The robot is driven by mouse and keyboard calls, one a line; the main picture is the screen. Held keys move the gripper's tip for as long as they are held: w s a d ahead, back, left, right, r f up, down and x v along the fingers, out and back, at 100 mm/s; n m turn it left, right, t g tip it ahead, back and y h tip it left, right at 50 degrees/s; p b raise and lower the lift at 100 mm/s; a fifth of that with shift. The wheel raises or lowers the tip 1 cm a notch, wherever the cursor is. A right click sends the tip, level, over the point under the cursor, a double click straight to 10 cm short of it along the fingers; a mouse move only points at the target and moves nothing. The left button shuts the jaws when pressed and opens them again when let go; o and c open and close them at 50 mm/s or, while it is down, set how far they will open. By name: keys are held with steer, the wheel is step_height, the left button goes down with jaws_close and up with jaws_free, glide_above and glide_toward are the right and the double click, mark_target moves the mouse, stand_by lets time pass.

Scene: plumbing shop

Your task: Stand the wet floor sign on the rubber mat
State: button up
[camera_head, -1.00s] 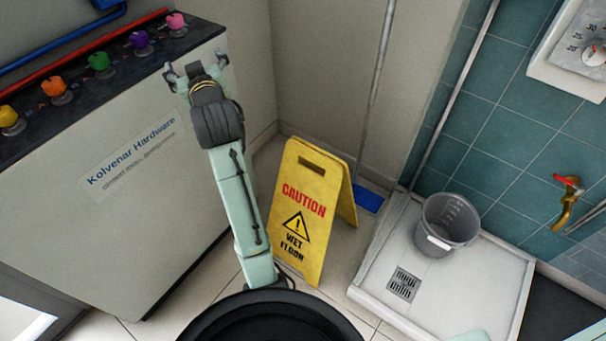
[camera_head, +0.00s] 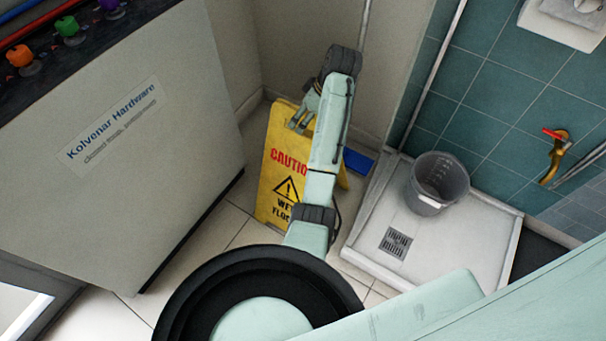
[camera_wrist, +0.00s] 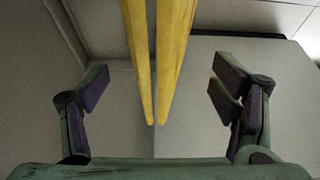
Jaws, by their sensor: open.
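The yellow wet floor sign (camera_head: 270,190) stands upright on the tiled floor in the corner, between the grey cabinet and the shower tray. My arm covers its right part in the head view. My gripper (camera_head: 300,121) is at the sign's top edge, near its handle slot. In the wrist view, the sign's two thin yellow panels (camera_wrist: 157,60) hang between the wide-apart fingers of my gripper (camera_wrist: 160,97), with clear gaps on both sides. The fingers do not touch the sign there. I see no rubber mat in these views.
The grey cabinet (camera_head: 150,180) with coloured knobs is at left. A white shower tray (camera_head: 365,245) holds a grey bucket (camera_head: 438,185) at right. A blue broom head (camera_head: 358,162) lies behind the sign. Bare floor tiles show left of the sign.

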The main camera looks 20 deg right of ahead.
steer(key=x, duration=0.2)
steer(key=w+p+x, duration=0.1)
steer(key=x, duration=0.2)
steer(key=shift+w+a+f, duration=0.1)
steer(key=shift+c, duration=0.4)
jaws_close()
stand_by(0.6)
steer(key=shift+w, duration=0.1)
